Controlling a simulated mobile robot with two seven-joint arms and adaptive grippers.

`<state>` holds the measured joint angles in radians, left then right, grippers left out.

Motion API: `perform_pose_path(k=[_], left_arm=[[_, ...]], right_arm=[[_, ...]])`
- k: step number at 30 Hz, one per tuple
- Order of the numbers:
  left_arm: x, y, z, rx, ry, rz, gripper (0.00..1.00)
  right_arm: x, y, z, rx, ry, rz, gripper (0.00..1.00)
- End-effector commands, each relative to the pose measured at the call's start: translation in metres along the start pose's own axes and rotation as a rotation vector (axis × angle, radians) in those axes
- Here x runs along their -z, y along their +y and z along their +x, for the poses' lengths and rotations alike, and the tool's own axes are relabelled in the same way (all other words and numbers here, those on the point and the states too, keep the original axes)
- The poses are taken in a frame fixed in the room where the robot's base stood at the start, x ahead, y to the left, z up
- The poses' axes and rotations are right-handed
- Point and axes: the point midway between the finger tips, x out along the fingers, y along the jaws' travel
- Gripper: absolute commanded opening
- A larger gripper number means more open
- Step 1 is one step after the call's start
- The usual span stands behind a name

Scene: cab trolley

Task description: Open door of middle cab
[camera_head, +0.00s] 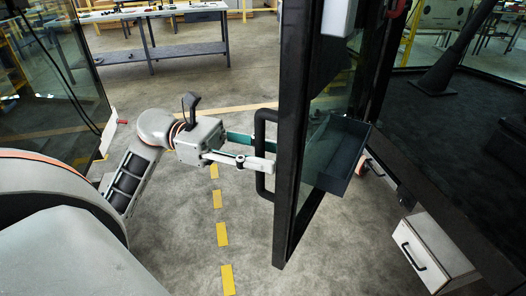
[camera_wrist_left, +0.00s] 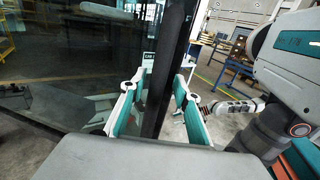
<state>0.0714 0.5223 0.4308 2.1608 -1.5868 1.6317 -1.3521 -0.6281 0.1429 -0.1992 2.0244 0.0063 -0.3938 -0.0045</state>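The dark-framed glass door (camera_head: 292,120) of the cab stands ajar, swung out from the cab opening on the right in the head view. Its black vertical handle (camera_head: 260,180) is on the outer face, near the free edge. My left gripper (camera_head: 268,152) is at the handle, with one finger on each side of it. In the left wrist view, my left gripper (camera_wrist_left: 155,100) has its fingers spread, with a dark upright bar (camera_wrist_left: 165,75) between them. A gap shows beside the bar, and I cannot tell whether either finger touches the handle.
A dark step box (camera_head: 338,160) shows by the door. A white drawer unit (camera_head: 430,250) stands low at the right. Another glass panel (camera_head: 50,80) stands at the far left. A workbench (camera_head: 180,50) is at the back. The floor left of the door is clear.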

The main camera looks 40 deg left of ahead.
Motion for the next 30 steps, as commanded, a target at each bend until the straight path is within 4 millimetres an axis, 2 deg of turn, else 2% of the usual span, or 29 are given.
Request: perform_pose_path(k=[6, 10, 22, 30], left_arm=[[0.0004, 0.0018, -0.0002, -0.006, 0.001, 0.001, 0.29], [0.0005, 0.0026, -0.0005, -0.008, 0.001, 0.002, 0.0], [0.0007, 0.0025, -0.0006, -0.008, 0.001, 0.001, 0.0], [0.0019, 0.0006, -0.0007, 0.007, 0.003, -0.001, 0.0]], right_arm=[[-0.0033, -0.0008, 0.0006, 0.001, -0.006, 0.0, 0.4], [-0.0024, -0.0005, 0.0009, 0.001, -0.004, 0.0, 0.4], [0.005, 0.002, 0.0005, -0.004, 0.008, 0.001, 0.4], [-0.0004, 0.0022, 0.0017, -0.005, 0.002, -0.001, 0.4]])
